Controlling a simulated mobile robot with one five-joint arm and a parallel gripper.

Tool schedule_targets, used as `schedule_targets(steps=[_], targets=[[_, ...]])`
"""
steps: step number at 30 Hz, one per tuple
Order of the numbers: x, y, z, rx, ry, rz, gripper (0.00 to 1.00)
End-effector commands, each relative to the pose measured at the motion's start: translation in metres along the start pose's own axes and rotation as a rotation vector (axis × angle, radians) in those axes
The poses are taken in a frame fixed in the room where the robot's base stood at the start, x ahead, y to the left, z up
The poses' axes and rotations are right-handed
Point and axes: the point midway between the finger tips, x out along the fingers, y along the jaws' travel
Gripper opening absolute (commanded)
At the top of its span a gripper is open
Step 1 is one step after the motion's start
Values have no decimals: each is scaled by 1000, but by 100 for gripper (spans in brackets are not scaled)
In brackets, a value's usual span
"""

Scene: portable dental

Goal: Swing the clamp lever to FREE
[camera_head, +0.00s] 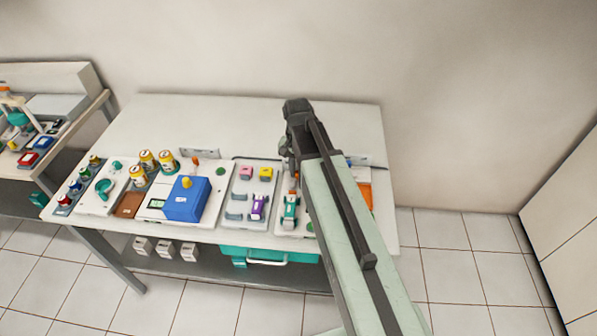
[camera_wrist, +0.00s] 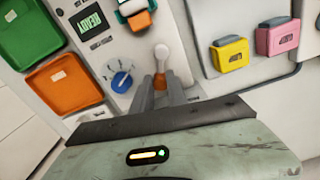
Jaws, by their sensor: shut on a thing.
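The clamp lever appears in the wrist view as an orange piece (camera_wrist: 160,82) between my fingertips, in line with a pale stem and rounded knob (camera_wrist: 161,53). My gripper (camera_wrist: 161,80) is shut on it, one grey finger on each side. In the head view my gripper (camera_head: 290,165) is low over the right part of the table, and my arm mostly hides the lever. No FREE marking can be read, so the lever's setting cannot be told.
In the wrist view a blue dial (camera_wrist: 121,81) is close left of my fingers. A teal and orange device (camera_wrist: 136,12) is above. Orange (camera_wrist: 63,86) and green (camera_wrist: 31,32) trays lie left; yellow (camera_wrist: 230,53) and pink (camera_wrist: 278,38) blocks lie right. The table's back (camera_head: 230,115) is clear.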

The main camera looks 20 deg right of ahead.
Motion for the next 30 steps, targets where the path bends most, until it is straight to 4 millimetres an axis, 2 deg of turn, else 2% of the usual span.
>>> schedule_targets(steps=[30], targets=[[0, -33, 6, -903, 0, -1, 0]])
